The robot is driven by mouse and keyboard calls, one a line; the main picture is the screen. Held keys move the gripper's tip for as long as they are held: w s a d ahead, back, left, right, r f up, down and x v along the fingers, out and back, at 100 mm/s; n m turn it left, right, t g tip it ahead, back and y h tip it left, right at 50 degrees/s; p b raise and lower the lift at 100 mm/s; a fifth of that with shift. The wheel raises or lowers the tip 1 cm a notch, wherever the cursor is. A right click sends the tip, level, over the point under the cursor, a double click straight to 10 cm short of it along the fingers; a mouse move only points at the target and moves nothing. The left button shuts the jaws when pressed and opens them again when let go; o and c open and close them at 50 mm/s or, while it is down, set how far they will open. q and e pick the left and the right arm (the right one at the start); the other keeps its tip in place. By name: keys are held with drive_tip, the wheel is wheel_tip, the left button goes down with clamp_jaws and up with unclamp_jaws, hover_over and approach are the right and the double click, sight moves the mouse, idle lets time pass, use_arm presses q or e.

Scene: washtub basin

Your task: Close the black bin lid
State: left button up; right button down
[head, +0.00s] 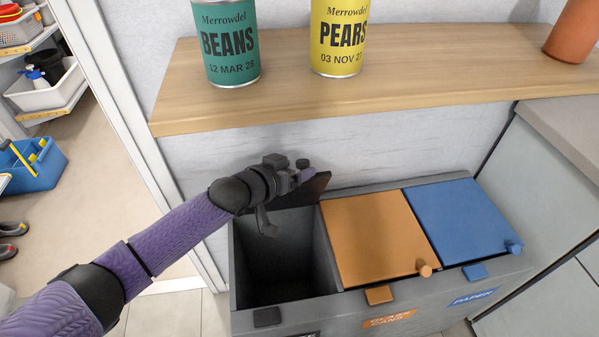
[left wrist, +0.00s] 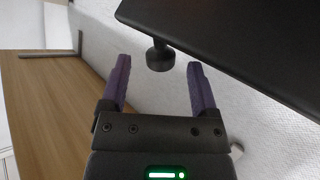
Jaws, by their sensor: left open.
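The black bin lid (head: 314,187) stands raised at the back of the open black compartment (head: 285,255), the leftmost of the bin unit. My left gripper (head: 300,174) is at the raised lid, partly hidden by its own wrist. In the left wrist view the dark underside or face of the lid (left wrist: 245,45) fills the upper right, with a round black knob (left wrist: 160,58) on its edge. The open purple fingers (left wrist: 159,72) are on either side of the knob, with gaps visible. My right gripper is not in view.
The orange lid (head: 375,235) and blue lid (head: 460,215) beside it are shut. A wooden shelf (head: 400,95) runs above the bins, holding a green can (head: 226,45), a yellow can (head: 338,40) and a terracotta pot (head: 573,30). A grey counter (head: 565,125) stands right.

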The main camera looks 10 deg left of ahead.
use_arm(q)
drive_tip(key=shift+w+d+f, duration=0.25)
drive_tip(key=shift+w+d, duration=0.05)
drive_tip(key=shift+w, duration=0.2)
drive_tip(key=shift+c, duration=0.3)
clamp_jaws()
idle(0.8)
